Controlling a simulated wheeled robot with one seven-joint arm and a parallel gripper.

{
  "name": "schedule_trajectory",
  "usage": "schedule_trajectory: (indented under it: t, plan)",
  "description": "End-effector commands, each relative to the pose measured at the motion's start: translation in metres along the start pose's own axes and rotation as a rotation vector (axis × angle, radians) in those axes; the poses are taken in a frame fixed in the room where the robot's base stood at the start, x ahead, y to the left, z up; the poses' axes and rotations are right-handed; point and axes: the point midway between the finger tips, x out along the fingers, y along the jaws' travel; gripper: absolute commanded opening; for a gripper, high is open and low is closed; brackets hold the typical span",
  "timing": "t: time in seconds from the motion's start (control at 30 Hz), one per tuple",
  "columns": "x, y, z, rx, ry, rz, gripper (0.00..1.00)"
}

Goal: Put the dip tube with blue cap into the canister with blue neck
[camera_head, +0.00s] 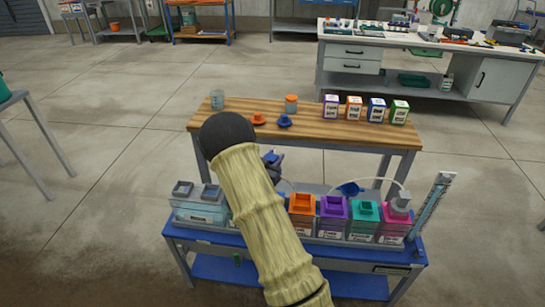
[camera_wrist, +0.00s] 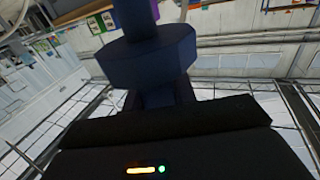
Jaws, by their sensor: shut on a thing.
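My gripper (camera_head: 272,170) shows just past my arm's sleeve, above the back of the canister row. It is shut on the dip tube's dark blue cap (camera_wrist: 148,60), which fills the upper middle of the wrist view. The cap has flat, angular sides, and a dark shaft rises from it out of the top of that view. A small blue part of it also shows at the gripper in the head view (camera_head: 270,156). The tube's lower end cannot be made out. I see no canister with a clearly blue neck; my arm hides part of the row.
The blue bench (camera_head: 225,267) holds orange (camera_head: 301,208), purple (camera_head: 333,212), teal (camera_head: 364,216) and magenta (camera_head: 394,222) canisters, with grey-topped ones (camera_head: 205,205) at left. A blue piece (camera_head: 348,188) and a pale hose are behind. A wooden table (camera_head: 215,117) stands beyond, with small boxes.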

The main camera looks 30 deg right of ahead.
Motion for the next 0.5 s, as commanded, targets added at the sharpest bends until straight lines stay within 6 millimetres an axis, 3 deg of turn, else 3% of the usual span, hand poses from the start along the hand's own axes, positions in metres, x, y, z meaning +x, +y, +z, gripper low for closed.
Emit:
schedule_trajectory:
  t: [0.5]
  plan:
    - [0.0, 0.0, 0.03, 0.0, 0.001, -0.001, 0.02]
